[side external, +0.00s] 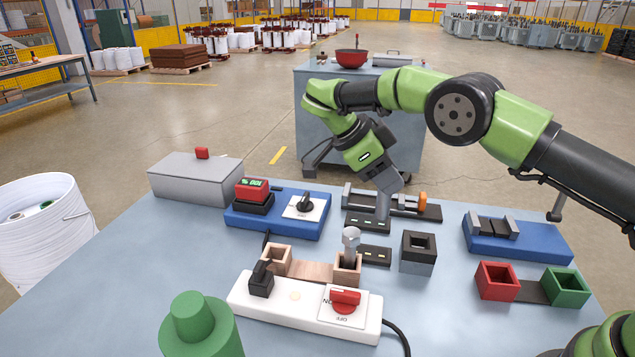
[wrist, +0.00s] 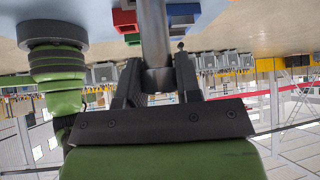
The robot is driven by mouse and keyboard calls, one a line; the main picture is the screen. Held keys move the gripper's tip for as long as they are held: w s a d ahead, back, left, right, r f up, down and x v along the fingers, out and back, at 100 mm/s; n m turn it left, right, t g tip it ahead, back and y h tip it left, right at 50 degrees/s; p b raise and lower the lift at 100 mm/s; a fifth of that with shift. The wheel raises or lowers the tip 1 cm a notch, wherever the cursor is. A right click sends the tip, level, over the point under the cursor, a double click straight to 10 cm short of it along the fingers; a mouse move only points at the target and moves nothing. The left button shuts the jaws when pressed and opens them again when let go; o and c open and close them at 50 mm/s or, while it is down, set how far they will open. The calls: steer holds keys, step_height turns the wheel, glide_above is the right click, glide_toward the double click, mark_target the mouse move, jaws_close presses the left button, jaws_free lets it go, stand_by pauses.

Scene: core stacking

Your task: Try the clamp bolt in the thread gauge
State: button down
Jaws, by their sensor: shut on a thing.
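My gripper (wrist: 158,78) is shut on a grey cylindrical piece (wrist: 154,30), which I take to be the clamp bolt; it runs out beyond the fingers in the wrist view. Another grey bolt-like piece with a wide head (side external: 351,238) stands upright in the right cup of a wooden two-cup holder (side external: 310,271). A black-and-grey block with a square opening (side external: 418,263) stands to the right; which thing is the thread gauge is unclear.
A white switch strip (side external: 290,310) lies in front. A blue display box (side external: 265,222) and grey case (side external: 195,182) stand left. A rail fixture with an orange knob (side external: 422,201) is behind. A blue vise block (side external: 515,240), red bin (side external: 497,283) and green bin (side external: 566,288) are right.

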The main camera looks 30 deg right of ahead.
steer(key=s+d+r+m+g+y, duration=0.2)
steer(key=s+d+m+g+y, duration=0.1)
steer(key=s+m, duration=0.3)
steer(key=d+m+y, duration=0.1)
steer(key=m, duration=0.1)
steer(key=shift+d+r+m+g+y, duration=0.2)
steer(key=shift+d+m+g+y, duration=0.1)
steer(key=shift+d+m+y, duration=0.1)
steer(key=shift+w, duration=0.1)
steer(key=shift+f, duration=2.4)
steer(key=shift+f, duration=2)
steer(key=c, duration=0.7)
jaws_free()
steer(key=shift+c, duration=0.2)
